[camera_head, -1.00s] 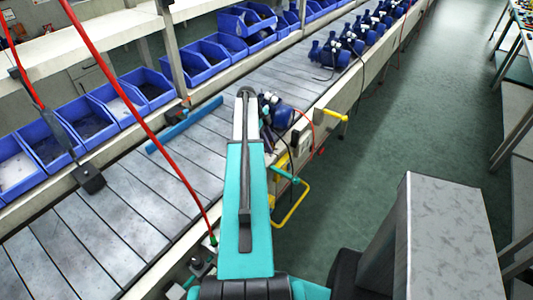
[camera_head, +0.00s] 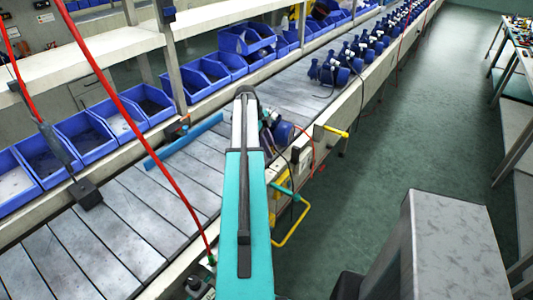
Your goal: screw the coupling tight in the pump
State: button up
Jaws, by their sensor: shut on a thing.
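A blue pump (camera_head: 284,132) stands on the conveyor line just right of the end of my teal arm. Its left part is covered by the arm. Small pale and dark parts show at its upper left, too small to tell apart. My gripper is hidden behind my own arm, whose far end stands beside the pump. The coupling cannot be made out.
More blue pumps (camera_head: 335,72) stand in a row farther up the slatted conveyor (camera_head: 110,215). Blue bins (camera_head: 72,142) line its left side. Red hoses (camera_head: 125,105) hang at the left. A yellow handle (camera_head: 292,226) juts over the aisle.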

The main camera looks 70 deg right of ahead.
dwell(0.3)
jog(key=shift+w+a, duration=0.1)
jog(key=shift+w+a, duration=0.15)
jog(key=shift+w, duration=0.15)
jog(key=w+a+r+n+t+h+b, duration=0.15)
jog(key=w+a+r+n, duration=0.25)
jog(key=w+a+n, duration=0.85)
jog(key=w+a+r+n+t+h, duration=0.3)
jog(key=w+a+r+n, duration=0.15)
jog(key=w+a, duration=1.4)
jog(key=w+a+r+n+t+y, duration=0.1)
jog(key=a+n, duration=0.5)
jog(key=a, duration=0.6)
jog(key=w+a+r+n+t+y+b, duration=0.1)
jog(key=a+n, duration=0.5)
jog(key=a, duration=0.7)
jog(key=w+a+r+n+t+y, duration=0.2)
jog(key=w+a+r+n, duration=0.3)
jog(key=a, duration=0.8)
jog(key=shift+w+a+n+t+y, duration=0.15)
jog(key=shift+w+n+t+y, duration=0.2)
jog(key=shift+w+n, duration=0.4)
jog(key=shift+s+f, duration=0.1)
